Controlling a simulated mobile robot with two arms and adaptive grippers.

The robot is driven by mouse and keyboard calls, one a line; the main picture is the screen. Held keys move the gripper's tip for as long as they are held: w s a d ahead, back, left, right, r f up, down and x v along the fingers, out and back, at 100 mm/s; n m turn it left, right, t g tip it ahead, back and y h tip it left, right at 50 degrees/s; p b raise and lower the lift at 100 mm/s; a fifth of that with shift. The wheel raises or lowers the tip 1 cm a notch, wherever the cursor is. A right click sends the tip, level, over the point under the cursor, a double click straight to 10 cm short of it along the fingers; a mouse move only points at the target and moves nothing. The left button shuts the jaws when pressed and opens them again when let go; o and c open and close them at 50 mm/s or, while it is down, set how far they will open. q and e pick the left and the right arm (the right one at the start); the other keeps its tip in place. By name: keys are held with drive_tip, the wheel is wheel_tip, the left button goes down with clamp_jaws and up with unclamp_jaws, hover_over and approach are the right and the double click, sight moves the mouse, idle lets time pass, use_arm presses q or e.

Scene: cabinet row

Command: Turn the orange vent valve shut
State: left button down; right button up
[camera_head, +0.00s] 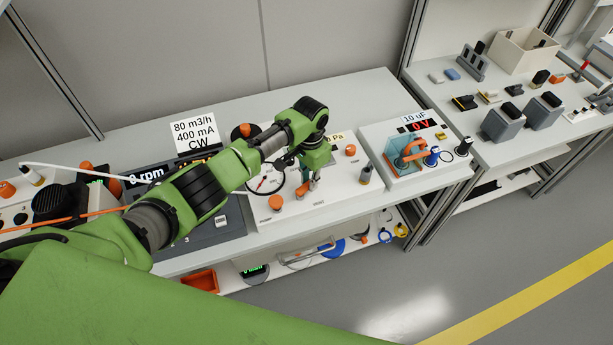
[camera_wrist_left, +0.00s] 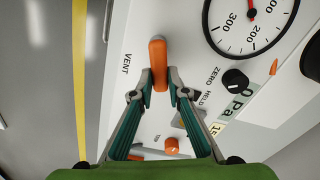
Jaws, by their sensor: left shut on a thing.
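The orange vent valve (camera_wrist_left: 158,52) is a long rounded handle beside the VENT lettering on a white panel. My left gripper (camera_wrist_left: 159,82) has its fingertips closed on the two sides of the handle. In the head view my left gripper (camera_head: 305,184) reaches down onto the white panel (camera_head: 335,185) from the left, and a bit of orange shows at its tips. Fingers and arm hide most of the valve there. My right gripper is not in view.
Another orange knob (camera_head: 275,202) sits left of the gripper on the panel, and one more (camera_head: 350,150) sits behind it to the right. A small black ZERO knob (camera_wrist_left: 235,80) is near the gauge. A capacitor unit (camera_head: 415,150) stands to the right on the bench.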

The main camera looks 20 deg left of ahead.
use_arm(q)
drive_tip(key=shift+s+d+r+m+p, duration=0.1)
drive_tip(key=shift+s+d+m+p, duration=0.2)
drive_tip(key=shift+m, duration=0.8)
drive_tip(key=shift+s+d+m+p, duration=0.15)
drive_tip(key=shift+d+m+p, duration=0.1)
drive_tip(key=shift+m, duration=0.85)
drive_tip(key=c, duration=2)
unclamp_jaws()
drive_tip(key=shift+o, duration=0.2)
drive_tip(key=shift+s, duration=0.1)
wheel_tip(320, 180, up, 12)
